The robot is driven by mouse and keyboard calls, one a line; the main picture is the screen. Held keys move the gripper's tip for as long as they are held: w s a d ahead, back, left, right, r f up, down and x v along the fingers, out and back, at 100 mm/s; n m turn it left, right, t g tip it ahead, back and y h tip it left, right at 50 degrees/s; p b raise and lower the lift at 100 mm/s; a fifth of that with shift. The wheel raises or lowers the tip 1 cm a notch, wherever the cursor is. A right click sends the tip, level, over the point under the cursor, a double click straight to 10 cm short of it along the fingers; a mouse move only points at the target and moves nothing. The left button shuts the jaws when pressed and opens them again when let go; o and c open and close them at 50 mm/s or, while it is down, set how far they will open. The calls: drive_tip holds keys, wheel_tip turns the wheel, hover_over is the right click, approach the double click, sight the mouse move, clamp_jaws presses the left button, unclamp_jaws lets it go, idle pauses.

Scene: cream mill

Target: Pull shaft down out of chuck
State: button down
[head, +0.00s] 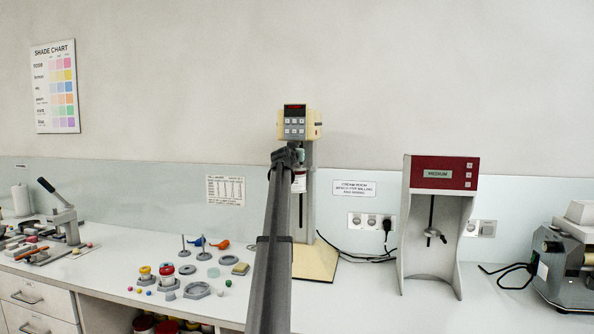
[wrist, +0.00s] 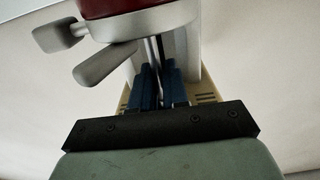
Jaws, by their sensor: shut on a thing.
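The cream-coloured mixer (head: 296,124) stands at the centre of the head view, with a display and buttons on its head. My gripper (head: 288,156) is just below this head, and my arm covers much of the column. In the wrist view, the blue fingers of my gripper (wrist: 158,88) are closed together on the thin metal shaft (wrist: 155,50). The chuck is hidden, so I cannot tell whether the shaft is still in it.
A second mixer with a red head (head: 440,172) stands to the right, with cables and sockets between. Several small pots, weights and coloured balls lie on the bench (head: 115,262) to the left. A grey lever press (head: 68,220) stands further left.

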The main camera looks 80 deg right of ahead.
drive_tip(key=shift+f, duration=0.4)
idle(0.4)
drive_tip(key=c, duration=0.7)
unclamp_jaws()
drive_tip(key=shift+o, duration=0.2)
drive_tip(key=shift+a, duration=0.15)
drive_tip(key=a, duration=0.7)
drive_tip(key=shift+a, duration=0.35)
idle(0.6)
